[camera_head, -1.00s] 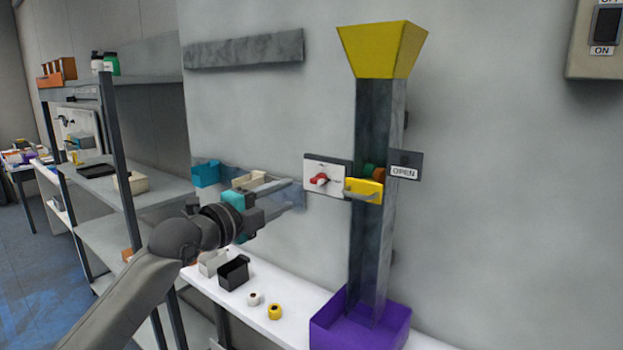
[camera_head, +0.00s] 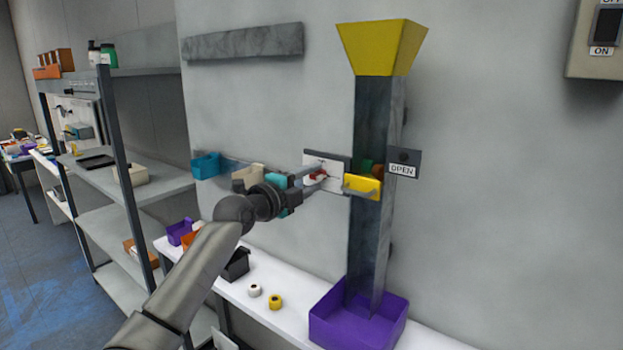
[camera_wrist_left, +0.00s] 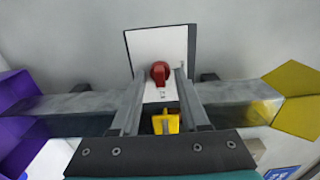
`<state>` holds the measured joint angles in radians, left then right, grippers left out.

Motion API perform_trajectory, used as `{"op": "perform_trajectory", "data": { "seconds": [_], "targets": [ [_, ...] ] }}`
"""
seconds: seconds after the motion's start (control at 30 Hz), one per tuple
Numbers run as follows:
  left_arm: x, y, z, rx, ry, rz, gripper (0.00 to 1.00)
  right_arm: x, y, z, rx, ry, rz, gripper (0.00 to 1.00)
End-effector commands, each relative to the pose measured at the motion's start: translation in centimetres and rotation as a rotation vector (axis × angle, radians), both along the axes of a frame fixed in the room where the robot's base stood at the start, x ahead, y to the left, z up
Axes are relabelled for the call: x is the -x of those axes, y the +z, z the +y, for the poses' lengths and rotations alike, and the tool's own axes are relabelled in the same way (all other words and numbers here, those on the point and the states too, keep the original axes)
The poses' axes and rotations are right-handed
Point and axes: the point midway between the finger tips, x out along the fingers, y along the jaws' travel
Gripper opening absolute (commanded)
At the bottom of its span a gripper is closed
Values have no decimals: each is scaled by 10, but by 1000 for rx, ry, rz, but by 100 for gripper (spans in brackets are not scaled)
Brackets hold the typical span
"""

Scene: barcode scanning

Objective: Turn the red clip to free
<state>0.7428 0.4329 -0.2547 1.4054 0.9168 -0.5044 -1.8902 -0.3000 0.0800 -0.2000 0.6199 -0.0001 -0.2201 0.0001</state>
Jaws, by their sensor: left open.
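The red clip (camera_head: 318,175) is a small red knob on a white plate (camera_head: 340,182) fixed to the grey chute on the wall. In the left wrist view the red clip (camera_wrist_left: 160,72) sits between the fingertips' lines, on the white plate (camera_wrist_left: 160,45). My left gripper (camera_head: 312,175) is open, its two fingers reaching toward the clip from the left. In the wrist view the left gripper (camera_wrist_left: 158,78) has one finger on each side of the clip, with gaps visible. Whether the fingers touch the plate I cannot tell. My right gripper does not show.
A yellow handle block (camera_head: 362,187) is right beside the plate on the chute. An OPEN label (camera_head: 403,170) is further right. A purple bin (camera_head: 355,325) stands below the chute on the white shelf (camera_head: 255,318). A yellow funnel (camera_head: 383,48) tops the chute.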

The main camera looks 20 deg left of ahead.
Motion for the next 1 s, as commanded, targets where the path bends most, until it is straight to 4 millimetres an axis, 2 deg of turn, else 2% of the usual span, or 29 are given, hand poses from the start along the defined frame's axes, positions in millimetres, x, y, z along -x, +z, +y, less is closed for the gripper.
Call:
{"op": "perform_trajectory", "data": {
  "seconds": [0.2,0.6,1.0],
  "targets": [
    [0,0,0,1,0,0,45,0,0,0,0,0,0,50],
    [0,0,0,1,0,0,0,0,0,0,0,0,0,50],
    [0,0,1,15,1,5,0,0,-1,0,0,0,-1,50]
  ]
}}
